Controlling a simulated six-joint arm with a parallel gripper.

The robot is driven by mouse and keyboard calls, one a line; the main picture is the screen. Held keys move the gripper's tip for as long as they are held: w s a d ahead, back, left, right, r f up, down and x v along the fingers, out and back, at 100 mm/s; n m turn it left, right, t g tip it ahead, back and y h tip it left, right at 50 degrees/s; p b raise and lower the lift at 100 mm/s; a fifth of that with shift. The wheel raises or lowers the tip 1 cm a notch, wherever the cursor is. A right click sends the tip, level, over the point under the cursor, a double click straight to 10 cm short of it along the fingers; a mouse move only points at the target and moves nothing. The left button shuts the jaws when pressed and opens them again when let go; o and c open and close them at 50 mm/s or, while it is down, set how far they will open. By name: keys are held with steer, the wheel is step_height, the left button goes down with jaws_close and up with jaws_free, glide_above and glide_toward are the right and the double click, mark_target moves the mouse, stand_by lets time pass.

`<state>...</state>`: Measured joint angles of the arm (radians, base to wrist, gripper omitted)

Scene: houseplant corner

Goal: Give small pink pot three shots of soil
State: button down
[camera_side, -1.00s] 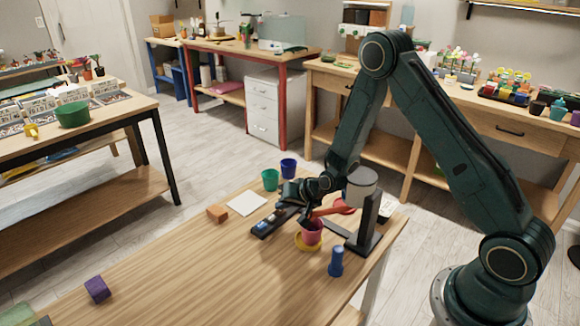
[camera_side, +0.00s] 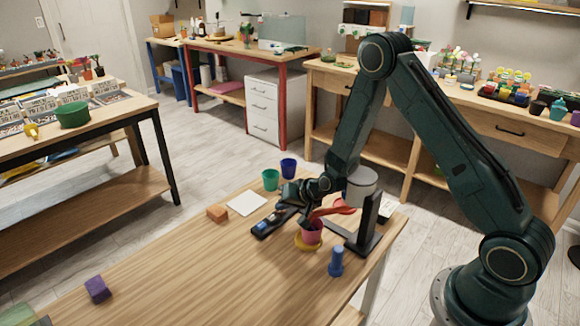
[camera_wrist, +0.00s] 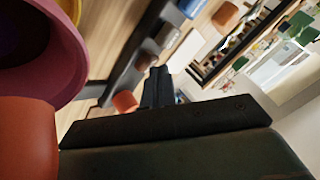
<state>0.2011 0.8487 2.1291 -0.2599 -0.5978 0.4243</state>
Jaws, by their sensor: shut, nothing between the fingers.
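The small pink pot (camera_side: 311,232) stands upright on a yellow saucer (camera_side: 305,245) on the wooden table. A red chute-like part (camera_side: 333,211) reaches over the pot from beside a grey-white drum (camera_side: 361,186) at a dark stand (camera_side: 369,228). My gripper is shut and empty, just left of and above the pot; its fingertips show in the wrist view (camera_wrist: 158,74). There the pink pot's rim (camera_wrist: 78,70) is large at upper left, with an orange-red part (camera_wrist: 25,140) below it. I cannot see any soil in the pot.
A dark tray (camera_side: 262,230) lies left of the pot. A blue peg-like piece (camera_side: 336,262) stands in front. Green (camera_side: 270,180) and blue (camera_side: 288,168) cups, a white sheet (camera_side: 246,203) and an orange block (camera_side: 217,212) sit behind. The table's left-front is mostly clear; a purple block (camera_side: 97,289) lies there.

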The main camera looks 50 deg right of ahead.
mark_target(284, 213)
steer(key=shift+r, duration=0.85)
steer(key=shift+r, duration=0.1)
steer(key=shift+r, duration=2.4)
stand_by(0.9)
step_height(284, 213, up, 4)
steer(key=shift+f, duration=0.1)
stand_by(0.4)
steer(key=shift+f, duration=0.15)
steer(key=shift+f, duration=4.25)
